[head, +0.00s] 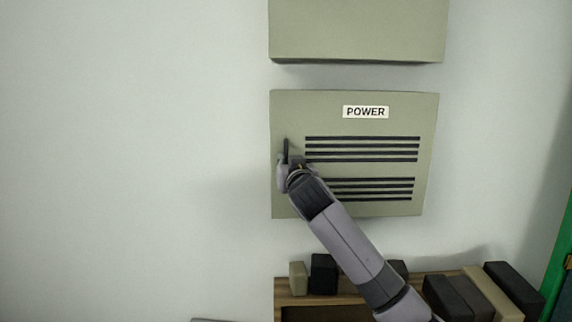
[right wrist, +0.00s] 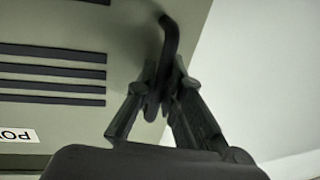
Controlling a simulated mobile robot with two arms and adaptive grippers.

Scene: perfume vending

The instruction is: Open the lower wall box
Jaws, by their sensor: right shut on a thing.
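The lower wall box (head: 355,205) is a grey-green box with a "POWER" label (head: 366,112) and two groups of dark vent slots. Its door looks shut in the head view. A dark bar handle (head: 286,149) sits near the door's left edge. My right gripper (head: 290,165) is at this handle. In the right wrist view the gripper (right wrist: 165,95) is shut on the dark handle (right wrist: 170,38), with the box front (right wrist: 60,120) beside it. The gripper hides the lower part of the handle. My left gripper is not in view.
Another grey-green box (head: 357,30) hangs just above. Below, a wooden shelf (head: 280,287) carries several dark and beige boxes (head: 323,273). A green edge (head: 560,250) stands at the far right. The wall to the left is clear.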

